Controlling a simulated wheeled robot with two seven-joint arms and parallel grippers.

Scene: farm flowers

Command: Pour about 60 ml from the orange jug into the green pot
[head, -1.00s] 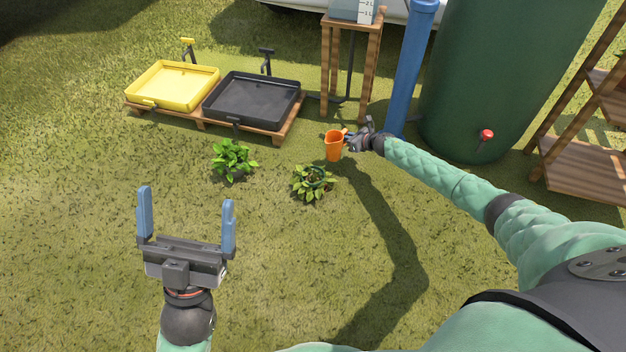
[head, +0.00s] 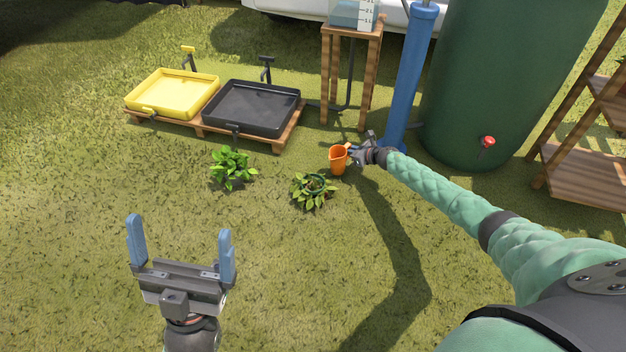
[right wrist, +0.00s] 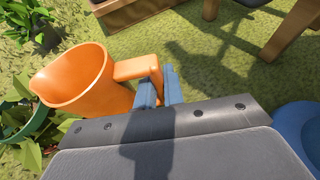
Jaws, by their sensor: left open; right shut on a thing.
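My right gripper (head: 358,154) is shut on the handle of the orange jug (head: 338,160). The jug hangs above the grass, to the upper right of the green pot (head: 317,183), and looks slightly tilted in the head view. The right wrist view shows the jug (right wrist: 84,78) and its handle between the blue fingers (right wrist: 158,84). The green pot's rim (right wrist: 36,128) shows there beside and below the jug, partly hidden by it. A leafy plant fills the pot. What is inside the jug cannot be seen. My left gripper (head: 180,252) is open and empty over the grass.
Another leafy plant (head: 232,168) stands left of the green pot. A yellow tray (head: 143,103) and a black tray (head: 250,126) sit on a pallet behind. A wooden stand (head: 326,75), blue post (head: 408,80) and green tank (head: 480,80) stand behind my right arm. Front grass is clear.

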